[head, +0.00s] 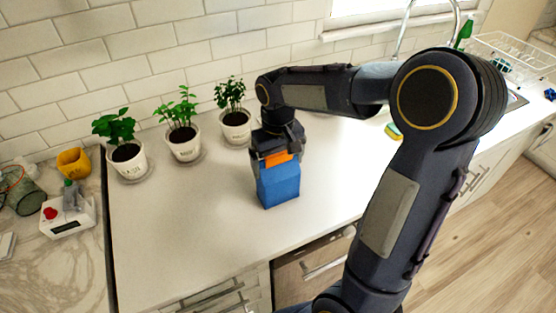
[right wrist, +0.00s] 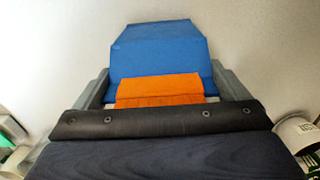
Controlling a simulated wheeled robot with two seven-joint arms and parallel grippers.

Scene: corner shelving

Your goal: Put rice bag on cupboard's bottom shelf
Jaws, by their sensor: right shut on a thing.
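The rice bag (head: 279,186) is a blue block-shaped pack with an orange band near its top. It is upright at the white counter, and I cannot tell whether its base touches the surface. My right gripper (head: 272,158) comes from above and is shut on its upper part. In the right wrist view the blue bag (right wrist: 158,50) and its orange band sit between the two grey fingers of the gripper (right wrist: 160,90). My left gripper is not in view. The cupboard's bottom shelf cannot be made out.
Potted plants stand behind the bag: a left pot (head: 127,160), a middle pot (head: 183,143) and a right pot (head: 236,127). A yellow cup (head: 73,163) and a white scale (head: 68,217) are at left. A dish rack (head: 515,58) is far right. The front counter is clear.

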